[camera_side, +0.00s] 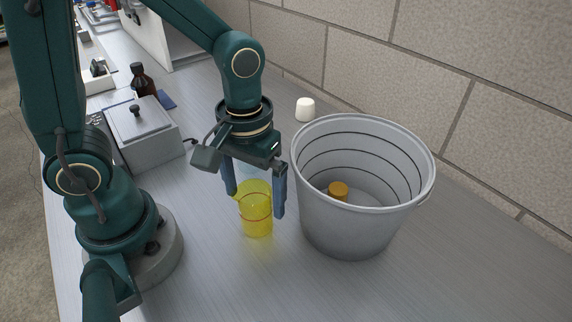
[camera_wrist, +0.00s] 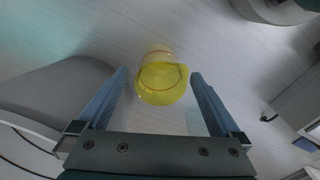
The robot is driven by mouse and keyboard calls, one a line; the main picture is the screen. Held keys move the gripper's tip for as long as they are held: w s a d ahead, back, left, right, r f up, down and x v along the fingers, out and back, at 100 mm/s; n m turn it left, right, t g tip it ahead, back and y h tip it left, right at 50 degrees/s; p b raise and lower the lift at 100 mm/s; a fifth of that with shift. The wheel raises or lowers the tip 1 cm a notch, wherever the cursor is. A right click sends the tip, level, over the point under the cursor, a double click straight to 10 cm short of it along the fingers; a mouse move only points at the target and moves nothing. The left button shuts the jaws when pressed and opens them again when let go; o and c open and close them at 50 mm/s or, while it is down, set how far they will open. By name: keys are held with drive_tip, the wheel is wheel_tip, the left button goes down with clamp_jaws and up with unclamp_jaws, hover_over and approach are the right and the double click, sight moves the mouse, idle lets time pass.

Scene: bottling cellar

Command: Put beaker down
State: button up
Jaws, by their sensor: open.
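The beaker (camera_side: 257,216) is clear and holds yellow liquid, with a reddish ring around it. It stands upright on the grey bench, left of the bucket. My gripper (camera_side: 256,200) is above and around its upper part, with one finger on each side. In the wrist view the beaker (camera_wrist: 162,80) lies between and beyond the tips of the open fingers (camera_wrist: 160,78), with gaps on both sides. The beaker's rim is partly hidden by my gripper in the side view.
A large grey bucket (camera_side: 318,215) stands close to the right finger, with an orange-brown object (camera_side: 338,190) inside. A white cup-like object (camera_side: 305,109) is behind it near the wall. A grey box (camera_side: 146,136) and a brown bottle (camera_side: 143,80) are at left. The front bench is clear.

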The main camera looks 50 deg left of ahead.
sight(253, 198)
drive_tip(key=shift+f, duration=2.3)
drive_tip(key=c, duration=1.5)
drive_tip(key=shift+r, duration=0.1)
